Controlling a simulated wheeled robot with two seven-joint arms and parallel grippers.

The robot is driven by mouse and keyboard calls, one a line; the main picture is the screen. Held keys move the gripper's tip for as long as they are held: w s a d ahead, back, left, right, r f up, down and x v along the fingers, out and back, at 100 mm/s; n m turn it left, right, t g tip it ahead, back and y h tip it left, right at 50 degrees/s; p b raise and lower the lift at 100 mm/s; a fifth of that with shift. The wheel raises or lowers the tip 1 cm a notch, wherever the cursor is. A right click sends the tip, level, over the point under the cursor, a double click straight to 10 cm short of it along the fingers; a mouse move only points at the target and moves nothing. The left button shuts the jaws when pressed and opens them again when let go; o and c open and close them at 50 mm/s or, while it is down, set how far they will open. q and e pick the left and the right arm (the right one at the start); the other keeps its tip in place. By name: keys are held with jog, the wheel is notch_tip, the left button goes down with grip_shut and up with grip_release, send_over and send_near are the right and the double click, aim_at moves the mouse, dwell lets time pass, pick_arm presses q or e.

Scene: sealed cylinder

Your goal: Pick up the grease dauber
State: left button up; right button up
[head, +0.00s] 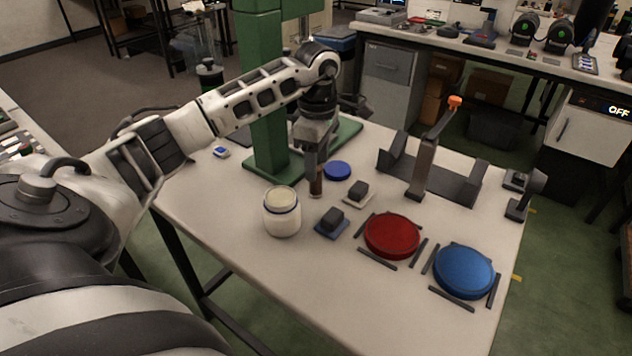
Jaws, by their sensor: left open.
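A slim upright brown piece, which looks like the grease dauber (316,186), stands on the white table just right of the cream-filled jar. My left gripper (314,160) points down from above, with its open fingers at the upper part of this piece. The fingers overlap it in the picture, so I cannot tell whether they touch it. The top of the piece is hidden by the gripper. My right gripper is out of view.
The white jar (282,214) stands close by at the left. The green column (268,120) rises behind. Red (392,236) and blue (464,271) round pads and a grey cradle (455,182) are further right.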

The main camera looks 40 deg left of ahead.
aim_at(315, 192)
pick_arm(q)
jog(key=shift+w+a+f+p, duration=0.1)
jog(key=shift+a+f+p, duration=0.05)
jog(key=shift+f, duration=1.4)
jog(key=shift+w+a+f+p, duration=0.1)
jog(key=shift+a+f+p, duration=0.05)
jog(key=shift+f, duration=1.4)
jog(key=c, duration=1.1)
